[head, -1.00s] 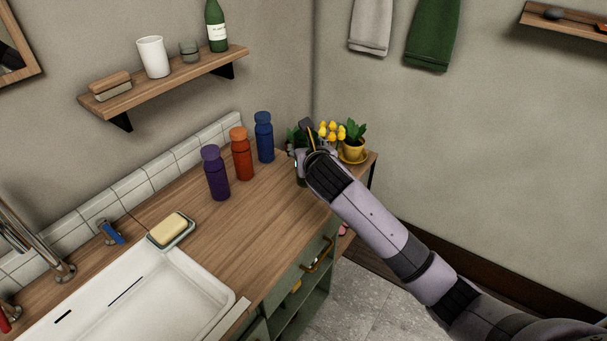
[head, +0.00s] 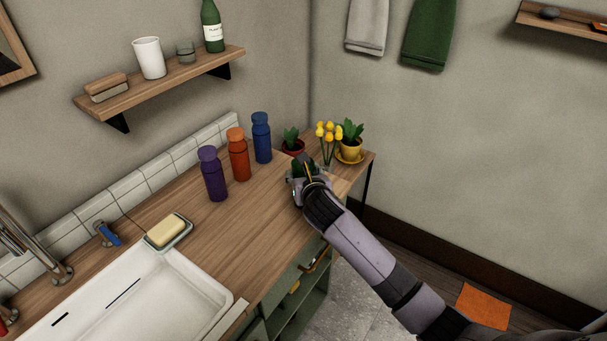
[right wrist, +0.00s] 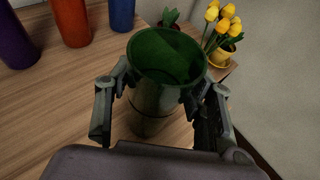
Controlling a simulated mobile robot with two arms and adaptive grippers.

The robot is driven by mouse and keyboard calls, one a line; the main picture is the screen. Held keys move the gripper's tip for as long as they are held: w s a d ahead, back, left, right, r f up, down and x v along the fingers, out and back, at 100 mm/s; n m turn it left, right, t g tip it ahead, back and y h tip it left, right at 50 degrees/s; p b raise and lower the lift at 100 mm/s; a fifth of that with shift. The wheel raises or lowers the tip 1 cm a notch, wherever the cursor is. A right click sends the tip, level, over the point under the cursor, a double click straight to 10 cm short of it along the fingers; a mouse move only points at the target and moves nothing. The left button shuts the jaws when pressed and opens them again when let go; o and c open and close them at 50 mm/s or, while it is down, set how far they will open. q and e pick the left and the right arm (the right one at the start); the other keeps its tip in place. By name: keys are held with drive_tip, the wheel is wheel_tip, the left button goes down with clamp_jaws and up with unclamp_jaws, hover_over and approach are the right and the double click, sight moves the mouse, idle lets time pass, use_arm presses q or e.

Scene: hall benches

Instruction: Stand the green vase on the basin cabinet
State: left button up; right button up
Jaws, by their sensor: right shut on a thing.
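The green vase (right wrist: 165,60) stands upright between the fingers of my right gripper (right wrist: 160,95), which is shut around it in the right wrist view. In the head view my right gripper (head: 306,180) is over the right end of the wooden top of the basin cabinet (head: 262,215), and it hides most of the vase. I cannot tell whether the vase's base touches the wood. My left gripper is not in view.
Purple (head: 212,175), orange (head: 238,155) and blue (head: 261,138) bottles stand left of the gripper. Potted plants, one red-potted (head: 293,147) and one yellow-potted (head: 350,148), and yellow tulips (head: 328,132) stand behind it. Bare wood lies in front of the bottles.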

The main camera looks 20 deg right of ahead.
drive_tip(key=o, duration=1.6)
drive_tip(key=shift+f, duration=0.1)
drive_tip(key=shift+o, duration=0.2)
drive_tip(key=v, duration=1.2)
